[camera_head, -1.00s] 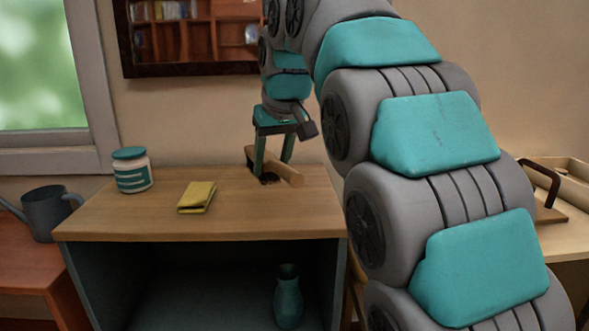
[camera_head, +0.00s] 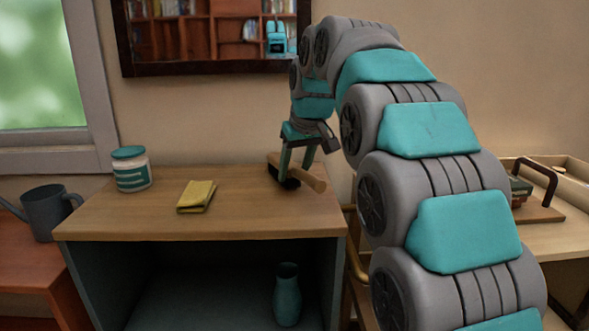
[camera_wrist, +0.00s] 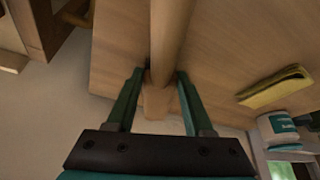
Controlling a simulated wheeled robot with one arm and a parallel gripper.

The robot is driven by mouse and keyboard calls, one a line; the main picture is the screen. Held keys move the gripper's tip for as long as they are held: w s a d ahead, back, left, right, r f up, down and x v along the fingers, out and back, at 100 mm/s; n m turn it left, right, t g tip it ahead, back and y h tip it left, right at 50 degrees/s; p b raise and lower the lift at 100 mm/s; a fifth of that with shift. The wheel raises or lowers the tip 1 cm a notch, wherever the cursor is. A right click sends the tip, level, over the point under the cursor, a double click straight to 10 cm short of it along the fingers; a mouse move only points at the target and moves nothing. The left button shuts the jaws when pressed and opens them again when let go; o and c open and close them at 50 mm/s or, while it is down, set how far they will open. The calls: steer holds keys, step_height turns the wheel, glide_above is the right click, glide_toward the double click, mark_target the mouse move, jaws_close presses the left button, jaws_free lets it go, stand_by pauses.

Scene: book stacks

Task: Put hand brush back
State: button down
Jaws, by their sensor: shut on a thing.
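The hand brush (camera_head: 312,180) has a light wooden handle and dark bristles, and is over the right rear part of the wooden cabinet top (camera_head: 150,215). My gripper (camera_head: 289,180) points down and is shut on the brush. In the wrist view the brush's wooden handle (camera_wrist: 171,40) runs away from between the green fingers of my gripper (camera_wrist: 155,82). The bristles are low, close to the top; I cannot tell whether they touch it. Part of the brush is hidden by the fingers.
A folded yellow cloth (camera_head: 197,196) and a white jar with a teal lid (camera_head: 131,169) lie left on the cabinet top. A teal vase (camera_head: 287,296) stands inside the cabinet. A grey watering can (camera_head: 47,212) is at the left. A table with a dark-handled board (camera_head: 540,212) is at the right.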

steer(key=shift+f, duration=0.1)
steer(key=shift+c, duration=1.4)
jaws_free()
steer(key=v, duration=1)
steer(key=shift+p+v, duration=0.95)
steer(key=shift+v, duration=0.2)
